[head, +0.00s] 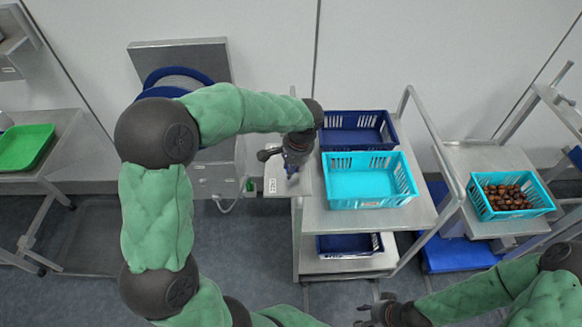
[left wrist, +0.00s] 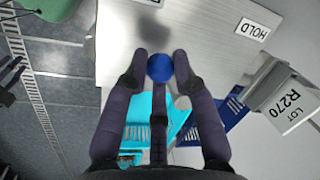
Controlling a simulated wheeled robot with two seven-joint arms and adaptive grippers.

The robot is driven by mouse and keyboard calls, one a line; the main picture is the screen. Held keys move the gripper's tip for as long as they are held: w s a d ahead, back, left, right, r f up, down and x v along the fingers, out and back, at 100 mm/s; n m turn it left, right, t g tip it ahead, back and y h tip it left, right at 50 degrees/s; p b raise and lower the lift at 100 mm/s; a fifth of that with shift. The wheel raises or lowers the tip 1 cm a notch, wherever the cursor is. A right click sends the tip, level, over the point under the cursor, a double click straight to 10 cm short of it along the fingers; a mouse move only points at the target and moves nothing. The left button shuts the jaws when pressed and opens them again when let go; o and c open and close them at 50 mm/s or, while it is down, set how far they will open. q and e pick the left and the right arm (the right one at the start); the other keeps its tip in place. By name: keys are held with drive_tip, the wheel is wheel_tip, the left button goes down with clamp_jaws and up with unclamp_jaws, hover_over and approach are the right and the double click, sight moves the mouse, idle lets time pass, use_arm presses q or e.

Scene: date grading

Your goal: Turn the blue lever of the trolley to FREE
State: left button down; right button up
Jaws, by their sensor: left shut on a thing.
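The blue lever's round knob (left wrist: 160,67) sits between my left fingertips in the left wrist view. My left gripper (head: 292,170) points down over the left edge of the trolley (head: 310,217) and is shut on this lever. The lever's lower part is hidden. A plate with a HOLD label (left wrist: 252,29) lies beyond the knob, up and to the right.
The trolley carries a cyan crate (head: 371,204) and dark blue crates (head: 357,120). To the right, a cyan crate of dates (head: 475,197) stands on another metal stand. A green tray (head: 24,148) lies on a table at the left.

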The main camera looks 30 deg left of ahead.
use_arm(q)
drive_tip(key=shift+w+r, duration=0.1)
drive_tip(key=shift+w, duration=0.05)
drive_tip(key=c, duration=1)
unclamp_jaws()
drive_tip(key=shift+d, duration=0.1)
drive_tip(key=r, duration=0.4)
drive_tip(key=d+r, duration=0.1)
drive_tip(key=r, duration=0.2)
drive_tip(key=d+r, duration=0.1)
drive_tip(key=r, duration=0.3)
drive_tip(key=shift+s+d+r, duration=0.1)
drive_tip(key=shift+s+r, duration=0.2)
drive_tip(key=shift+r, duration=0.05)
